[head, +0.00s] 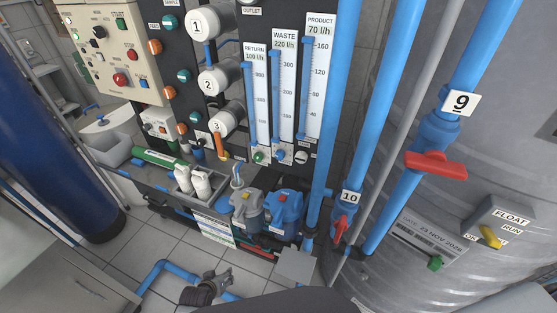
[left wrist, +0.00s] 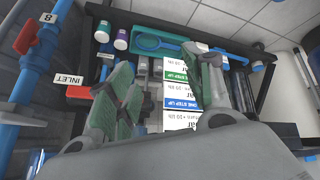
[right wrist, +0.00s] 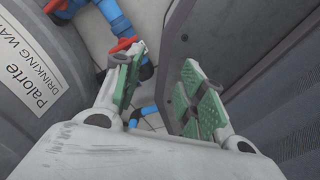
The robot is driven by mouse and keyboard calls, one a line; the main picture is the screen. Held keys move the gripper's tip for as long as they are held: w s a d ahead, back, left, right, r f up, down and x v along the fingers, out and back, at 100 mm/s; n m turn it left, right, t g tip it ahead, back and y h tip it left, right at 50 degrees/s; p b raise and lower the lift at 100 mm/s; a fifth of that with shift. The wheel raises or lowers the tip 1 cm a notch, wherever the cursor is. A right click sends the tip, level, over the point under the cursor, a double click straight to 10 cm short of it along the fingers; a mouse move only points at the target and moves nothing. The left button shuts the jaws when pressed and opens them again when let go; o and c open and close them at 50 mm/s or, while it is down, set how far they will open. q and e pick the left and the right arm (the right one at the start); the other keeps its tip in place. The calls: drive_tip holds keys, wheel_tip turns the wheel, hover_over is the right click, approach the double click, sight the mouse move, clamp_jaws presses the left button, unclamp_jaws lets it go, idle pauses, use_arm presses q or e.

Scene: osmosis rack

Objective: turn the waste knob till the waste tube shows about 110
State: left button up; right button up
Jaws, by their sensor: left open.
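The waste tube (head: 276,98) is a blue upright tube on a white scale headed WASTE 220 l/h, between the return and product tubes. Its level is too small to read. The waste knob (head: 280,155) is a small blue knob at its foot; no gripper touches it. My right gripper (right wrist: 160,90) shows only in the right wrist view, open and empty, beside a labelled tank.
The green return knob (head: 259,157) and white product knob (head: 302,157) flank the waste knob. A bench with white bottles (head: 200,184) and blue and grey pumps (head: 283,208) stands below. A thick blue pipe (head: 331,100) rises just right of the panel.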

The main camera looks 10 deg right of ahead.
use_arm(q)
drive_tip(key=w+d+r+n+t+h, duration=0.1)
drive_tip(key=w+d+r+t, duration=0.15)
drive_tip(key=r, duration=0.85)
drive_tip(key=w+d+r+t+h, duration=0.1)
drive_tip(key=w+d+r, duration=0.2)
drive_tip(key=r, duration=0.8)
drive_tip(key=w+d+r+n+t+h, duration=0.1)
drive_tip(key=w+d+r+t+h, duration=0.1)
drive_tip(key=d+r, duration=0.5)
drive_tip(key=w+d+r+n+t+h, duration=0.2)
drive_tip(key=w+d+r+t+h, duration=0.1)
drive_tip(key=d+r, duration=0.3)
drive_tip(key=shift+w+d+r+h+b, duration=0.3)
drive_tip(key=shift+d+r+h+b, duration=0.15)
drive_tip(key=shift+r, duration=0.35)
use_arm(e)
drive_tip(key=shift+w+d+f, duration=0.1)
drive_tip(key=shift+d+f, duration=0.4)
drive_tip(key=shift+d, duration=0.15)
use_arm(q)
approach(278, 157)
drive_tip(key=shift+x, duration=5.25)
use_arm(e)
drive_tip(key=shift+s+a+r, duration=0.2)
drive_tip(key=shift+a+r, duration=0.05)
